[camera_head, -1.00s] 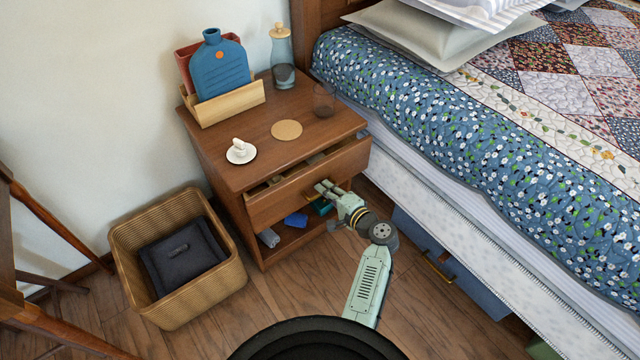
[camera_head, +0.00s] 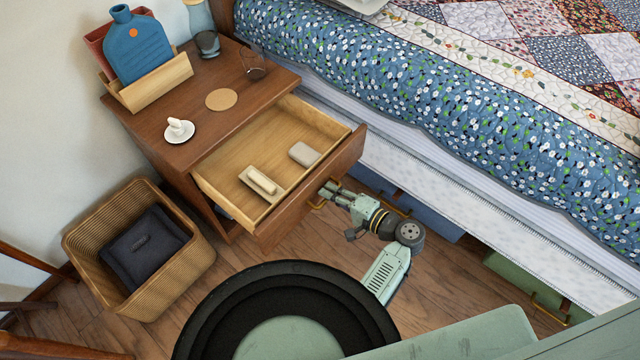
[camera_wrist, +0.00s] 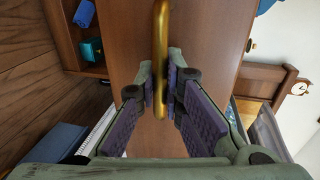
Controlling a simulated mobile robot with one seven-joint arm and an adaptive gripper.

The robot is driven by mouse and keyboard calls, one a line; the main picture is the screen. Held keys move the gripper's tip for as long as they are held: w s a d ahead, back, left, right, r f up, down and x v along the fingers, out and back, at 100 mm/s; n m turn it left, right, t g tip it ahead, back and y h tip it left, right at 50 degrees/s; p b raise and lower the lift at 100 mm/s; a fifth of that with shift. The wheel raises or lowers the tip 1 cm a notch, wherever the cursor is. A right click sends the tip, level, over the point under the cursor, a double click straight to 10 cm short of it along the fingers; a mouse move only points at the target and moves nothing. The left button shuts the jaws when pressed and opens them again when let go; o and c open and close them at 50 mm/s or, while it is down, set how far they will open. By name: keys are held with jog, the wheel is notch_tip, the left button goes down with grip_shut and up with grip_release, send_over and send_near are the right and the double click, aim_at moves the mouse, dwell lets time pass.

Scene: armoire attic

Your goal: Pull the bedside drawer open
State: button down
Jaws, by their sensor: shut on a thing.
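The bedside drawer (camera_head: 208,187) stands well out of the wooden nightstand (camera_head: 165,152), its light inside showing. In it lie a small tray with a pale bar-shaped thing (camera_head: 261,181) and a grey rounded item (camera_head: 304,154). My gripper (camera_head: 330,192) is at the drawer's front, on its brass handle (camera_head: 317,204). In the wrist view the fingers (camera_wrist: 168,92) are closed around the brass handle (camera_wrist: 160,50), with the brown drawer front behind it.
A white saucer with a small white object (camera_head: 179,130), a round coaster (camera_head: 221,99) and a glass (camera_head: 253,65) stand on the nightstand top. A wicker basket (camera_head: 85,250) with a dark folded thing is at the left. The bed (camera_head: 420,110) stands close at the right.

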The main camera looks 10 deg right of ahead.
jog(key=shift+s+d, duration=0.2)
jog(key=shift+s, duration=0.15)
jog(key=c, duration=1.7)
grip_release()
jog(key=v, duration=1.2)
